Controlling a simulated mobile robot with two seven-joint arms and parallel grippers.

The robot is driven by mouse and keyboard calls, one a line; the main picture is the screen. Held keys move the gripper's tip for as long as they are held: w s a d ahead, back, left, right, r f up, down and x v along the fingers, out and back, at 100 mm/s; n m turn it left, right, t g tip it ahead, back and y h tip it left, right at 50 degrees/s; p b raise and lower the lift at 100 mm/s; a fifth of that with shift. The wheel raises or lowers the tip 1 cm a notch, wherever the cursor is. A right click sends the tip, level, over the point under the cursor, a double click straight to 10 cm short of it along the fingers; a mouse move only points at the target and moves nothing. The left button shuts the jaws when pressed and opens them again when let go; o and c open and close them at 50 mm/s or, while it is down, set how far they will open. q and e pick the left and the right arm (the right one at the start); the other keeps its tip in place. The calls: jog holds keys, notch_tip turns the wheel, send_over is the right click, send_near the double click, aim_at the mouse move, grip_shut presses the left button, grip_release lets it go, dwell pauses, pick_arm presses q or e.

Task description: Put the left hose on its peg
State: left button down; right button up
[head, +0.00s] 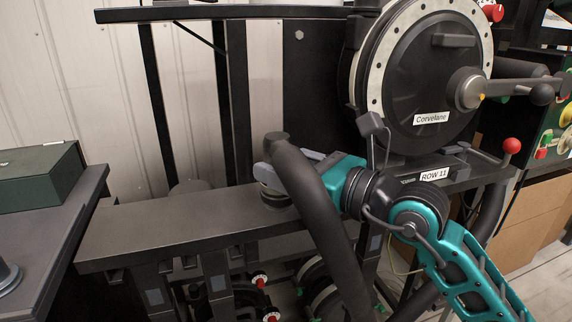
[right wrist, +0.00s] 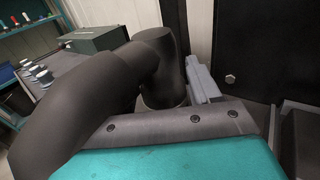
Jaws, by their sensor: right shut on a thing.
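The hose (head: 322,218) is a thick dark grey tube that rises from the lower middle of the head view to a bent upper end. My right gripper (head: 284,172) is shut on the hose near this end, above the dark beam. In the right wrist view the hose (right wrist: 92,107) comes in from the left and turns down at its end, beside a light grey finger of my right gripper (right wrist: 203,84). A short round dark piece (head: 275,196) shows just under the gripper; I cannot tell whether it is the hose's end or the peg. My left gripper is out of view.
The dark beam (head: 165,232) runs across the middle. A large round black meter (head: 432,75) with a crank stands at the right, above a ROW 11 label (head: 434,174). A green box (head: 40,176) sits on the left bench (head: 62,225). Dark posts stand behind the beam.

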jog(key=shift+f+b, duration=0.3)
jog(key=shift+f, duration=0.15)
jog(key=o, duration=1.3)
jog(key=shift+d, duration=0.1)
jog(key=v, duration=1.2)
jog(key=shift+s+d, duration=0.25)
jog(key=shift+s, duration=0.1)
